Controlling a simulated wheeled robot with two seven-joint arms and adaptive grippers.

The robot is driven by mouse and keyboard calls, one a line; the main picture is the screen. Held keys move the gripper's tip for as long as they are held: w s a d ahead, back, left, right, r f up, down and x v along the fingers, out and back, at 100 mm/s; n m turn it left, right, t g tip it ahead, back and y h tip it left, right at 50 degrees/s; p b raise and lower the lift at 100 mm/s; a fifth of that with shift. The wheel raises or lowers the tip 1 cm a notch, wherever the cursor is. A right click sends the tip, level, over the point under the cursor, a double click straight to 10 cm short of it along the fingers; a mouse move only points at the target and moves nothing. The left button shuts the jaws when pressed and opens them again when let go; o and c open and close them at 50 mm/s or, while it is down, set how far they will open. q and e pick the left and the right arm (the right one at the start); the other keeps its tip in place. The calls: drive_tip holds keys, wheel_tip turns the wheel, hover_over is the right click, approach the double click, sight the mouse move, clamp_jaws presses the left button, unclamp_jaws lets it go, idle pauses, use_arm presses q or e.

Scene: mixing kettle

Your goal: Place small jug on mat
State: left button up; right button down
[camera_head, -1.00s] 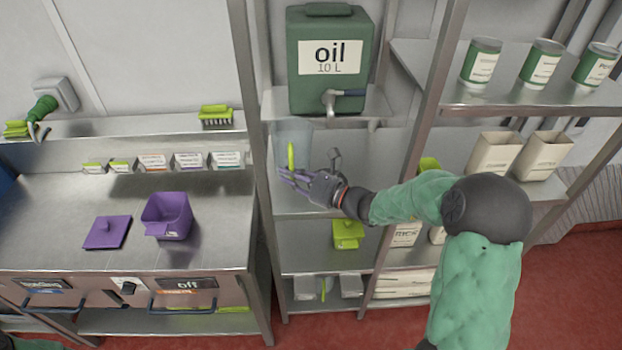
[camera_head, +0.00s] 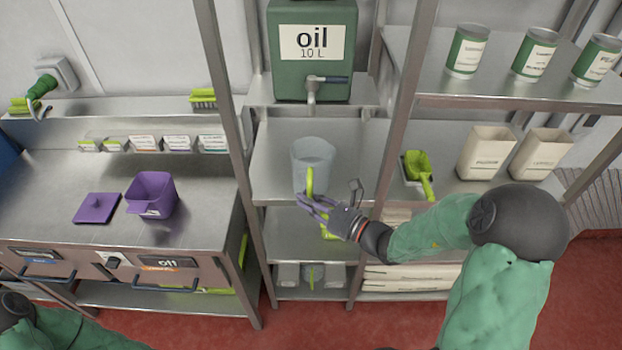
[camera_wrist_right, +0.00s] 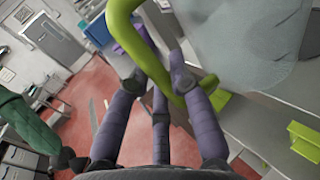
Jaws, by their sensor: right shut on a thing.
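The small jug (camera_head: 314,158) is clear with a lime-green handle. It looks roughly upright in the head view, in front of the middle shelf below the oil tank. My right gripper (camera_head: 316,204) has its purple fingers shut on the green handle. The wrist view shows the jug's clear body (camera_wrist_right: 245,45) at upper right and the fingers (camera_wrist_right: 165,85) around the handle. I cannot tell whether the jug is empty. My left gripper is out of view; only part of my left arm shows at lower left.
The green oil tank (camera_head: 313,55) with its tap stands above the jug. Steel posts (camera_head: 225,130) flank the shelf. A green scoop (camera_head: 418,168) lies on the right shelf.

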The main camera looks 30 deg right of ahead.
drive_tip(key=w+d, duration=0.2)
drive_tip(key=w, duration=0.1)
drive_tip(key=w+d+b, duration=0.1)
drive_tip(key=w, duration=0.2)
drive_tip(key=w+d, duration=0.2)
drive_tip(key=w, duration=0.1)
drive_tip(key=shift+w+d+b, duration=0.2)
drive_tip(key=shift+d+b, duration=0.15)
drive_tip(key=shift+f+b, duration=0.75)
drive_tip(key=shift+f, duration=0.9)
drive_tip(key=shift+f, duration=0.2)
drive_tip(key=c, duration=1.1)
unclamp_jaws()
